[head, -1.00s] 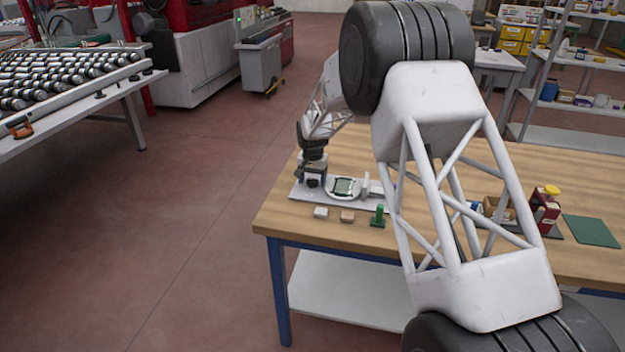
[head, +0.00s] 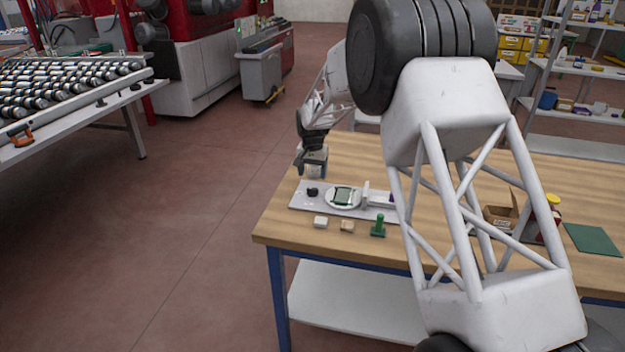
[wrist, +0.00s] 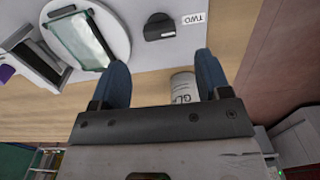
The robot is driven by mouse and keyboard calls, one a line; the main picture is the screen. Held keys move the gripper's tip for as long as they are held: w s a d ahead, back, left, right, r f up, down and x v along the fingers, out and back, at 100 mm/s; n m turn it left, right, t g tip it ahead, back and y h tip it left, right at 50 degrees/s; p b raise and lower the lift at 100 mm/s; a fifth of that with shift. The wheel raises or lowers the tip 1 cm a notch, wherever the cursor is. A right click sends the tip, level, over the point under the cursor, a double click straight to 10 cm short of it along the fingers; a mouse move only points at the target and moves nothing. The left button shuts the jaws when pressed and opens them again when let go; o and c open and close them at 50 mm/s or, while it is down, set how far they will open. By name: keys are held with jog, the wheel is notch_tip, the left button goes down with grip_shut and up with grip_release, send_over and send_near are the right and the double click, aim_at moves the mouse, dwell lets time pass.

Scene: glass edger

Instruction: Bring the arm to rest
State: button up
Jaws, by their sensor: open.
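My gripper (head: 311,165) hangs over the far left part of the wooden workbench (head: 285,228), behind a grey plate (head: 303,203). In the wrist view my gripper (wrist: 162,66) has its two blue fingers apart, with nothing held between their tips. A pale cylinder (wrist: 183,88) with dark lettering shows behind the fingers, partly hidden by the gripper. My white lattice arm covers much of the bench's middle in the head view.
On the plate are a round white fixture with a greenish glass piece (head: 342,196) and a black block (wrist: 160,27) near a "TWO" label. Small blocks (head: 320,222) and a green stamp-like item (head: 378,226) stand in front. Open floor lies left of the bench.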

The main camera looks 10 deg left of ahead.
jog(key=shift+r, duration=0.4)
jog(key=shift+s+d+r, duration=0.15)
jog(key=shift+d+r, duration=0.15)
jog(key=shift+d, duration=0.05)
jog(key=s+d+r+t, duration=0.1)
jog(key=s+d+r, duration=0.95)
jog(key=d, duration=0.25)
jog(key=s+d+r, duration=0.9)
jog(key=s+d, duration=0.2)
jog(key=d, duration=0.1)
jog(key=s+d, duration=0.5)
jog(key=s, duration=0.6)
jog(key=s+d+f+t, duration=0.1)
jog(key=s+d, duration=0.4)
jog(key=s, duration=0.7)
jog(key=s+d+f, duration=0.1)
jog(key=s+d, duration=0.4)
jog(key=s, duration=0.6)
jog(key=shift+s+d+t, duration=0.3)
jog(key=shift+s+d, duration=0.05)
